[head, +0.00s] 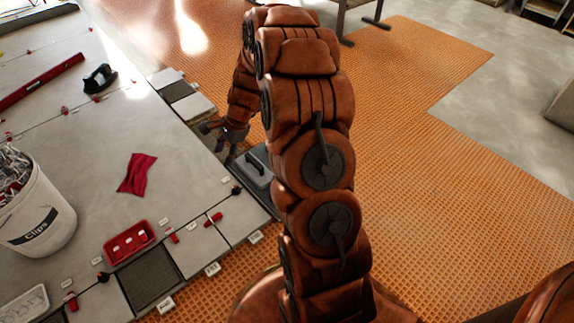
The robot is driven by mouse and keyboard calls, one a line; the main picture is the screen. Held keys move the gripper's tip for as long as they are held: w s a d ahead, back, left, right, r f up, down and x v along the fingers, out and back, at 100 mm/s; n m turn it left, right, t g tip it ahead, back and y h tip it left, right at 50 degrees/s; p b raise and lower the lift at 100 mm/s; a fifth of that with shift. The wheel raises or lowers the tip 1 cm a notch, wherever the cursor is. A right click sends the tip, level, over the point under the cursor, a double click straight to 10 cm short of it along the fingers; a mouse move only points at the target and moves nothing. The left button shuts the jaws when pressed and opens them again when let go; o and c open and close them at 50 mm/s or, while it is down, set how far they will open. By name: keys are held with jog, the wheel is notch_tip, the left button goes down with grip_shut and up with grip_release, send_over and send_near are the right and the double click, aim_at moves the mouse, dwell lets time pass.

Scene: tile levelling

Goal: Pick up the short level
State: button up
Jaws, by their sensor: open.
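A long red bar (40,82), which looks like a level, lies on the grey tiles at the far left. A much smaller red piece (213,219) lies on a tile near the right edge of the tiled area; I cannot tell whether it is the short level or a clip. No other clear short level shows, and my arm hides part of the scene. My gripper (227,150) is open and looks empty, pointing down near the right tile edge. It is beyond the small red piece and left of a grey plate with a handle (258,168).
A white bucket labelled Clips (40,215), a red tray (130,243), a red cloth (137,174), a white tray (25,308) and a black-handled tool (100,78) stand on the tiles. Several small red clips and white tags line the joints. Orange matting (430,190) is clear at right.

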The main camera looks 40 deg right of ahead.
jog(key=d+f+m+h, duration=0.1)
jog(key=d+f+m, duration=0.4)
jog(key=d+f, duration=0.4)
jog(key=s+d+f+m+t+h, duration=0.1)
jog(key=d+f+m, duration=0.5)
jog(key=d+f, duration=0.3)
jog(key=d+f+m+t+h, duration=0.1)
jog(key=d+f+m+h, duration=0.1)
jog(key=d+f+m, duration=0.4)
jog(key=shift+s+d+f, duration=0.1)
jog(key=shift+d+f, duration=0.6)
jog(key=shift+d, duration=0.6)
jog(key=shift+s+d+f, duration=0.1)
jog(key=shift+d+f, duration=0.55)
jog(key=shift+d, duration=0.65)
jog(key=shift+s+d+f, duration=0.1)
jog(key=shift+d+f, duration=0.6)
jog(key=shift+d, duration=0.6)
jog(key=shift+d+f, duration=0.1)
jog(key=shift+f, duration=0.25)
jog(key=shift+x, duration=0.75)
jog(key=shift+w+d+b+x, duration=0.15)
jog(key=shift+b+x, duration=0.55)
jog(key=shift+x, duration=0.75)
jog(key=shift+w+d+b+x, duration=0.15)
jog(key=shift+b+x, duration=0.55)
jog(key=shift+x, duration=0.7)
jog(key=shift+a+r, duration=0.1)
jog(key=shift+c, duration=0.3)
grip_shut()
